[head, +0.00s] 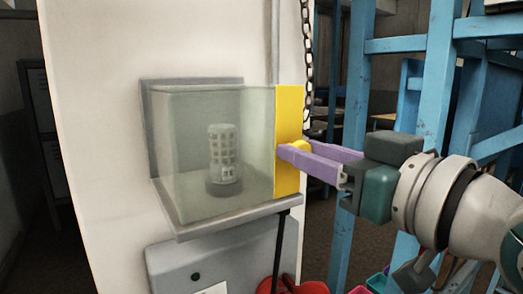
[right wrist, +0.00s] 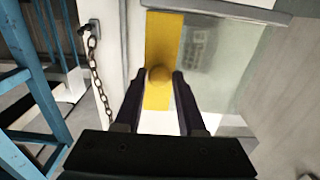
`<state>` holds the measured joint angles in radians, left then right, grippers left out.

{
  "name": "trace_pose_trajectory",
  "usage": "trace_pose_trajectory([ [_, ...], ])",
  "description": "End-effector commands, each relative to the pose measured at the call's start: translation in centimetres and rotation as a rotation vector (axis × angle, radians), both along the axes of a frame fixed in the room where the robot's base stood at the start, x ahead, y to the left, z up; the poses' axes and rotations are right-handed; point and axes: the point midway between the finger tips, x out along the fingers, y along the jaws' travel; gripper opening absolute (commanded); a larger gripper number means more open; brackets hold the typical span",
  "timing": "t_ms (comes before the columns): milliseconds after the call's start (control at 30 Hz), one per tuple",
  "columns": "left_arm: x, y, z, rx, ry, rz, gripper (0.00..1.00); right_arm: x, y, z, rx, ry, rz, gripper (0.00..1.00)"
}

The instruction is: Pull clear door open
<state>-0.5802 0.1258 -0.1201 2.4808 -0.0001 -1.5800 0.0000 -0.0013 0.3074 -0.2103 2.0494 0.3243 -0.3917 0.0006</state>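The clear door (head: 190,130) is the greenish see-through panel of a wall-mounted case, with a yellow strip (head: 288,105) along its right edge. It looks closed. A yellow round knob (right wrist: 160,74) sits on the strip. My right gripper (head: 291,147) has purple fingers and reaches in from the right at the knob. In the right wrist view its fingers (right wrist: 159,77) stand on either side of the knob, with a visible gap on both sides, so it is open. In the head view the near finger partly hides the knob. My left gripper is not in view.
Inside the case stands a pale grid-patterned cylinder (head: 224,152) on a dark base. A chain (head: 307,45) hangs just right of the case. Blue metal framing (head: 433,85) stands behind my right arm. A grey box (head: 215,260) is below the case. Red and coloured containers lie lower right.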

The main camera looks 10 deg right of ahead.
Motion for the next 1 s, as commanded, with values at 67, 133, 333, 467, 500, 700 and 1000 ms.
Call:
trace_pose_trajectory([
  [67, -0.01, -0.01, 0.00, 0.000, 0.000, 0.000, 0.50, -0.01, -0.01, 0.00, 0.000, 0.000, 0.000, 0.29],
  [133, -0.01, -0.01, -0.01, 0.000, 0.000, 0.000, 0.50, -0.02, -0.02, 0.00, 0.000, 0.000, 0.000, 0.21],
  [333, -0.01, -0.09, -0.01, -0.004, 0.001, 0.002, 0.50, -0.02, -0.02, 0.00, 0.000, 0.000, 0.000, 0.00],
  [467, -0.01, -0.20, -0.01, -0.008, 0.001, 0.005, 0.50, -0.02, -0.02, 0.00, 0.000, 0.000, 0.000, 0.00],
  [500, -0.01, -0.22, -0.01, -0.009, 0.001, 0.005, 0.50, -0.02, -0.02, 0.00, 0.000, 0.000, 0.000, 0.00],
  [700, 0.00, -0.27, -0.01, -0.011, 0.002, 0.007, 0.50, -0.02, -0.02, 0.00, 0.000, 0.000, 0.000, 0.00],
  [1000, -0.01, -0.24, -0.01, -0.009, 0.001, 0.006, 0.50, -0.01, -0.03, 0.00, 0.000, 0.000, 0.000, 0.00],
])
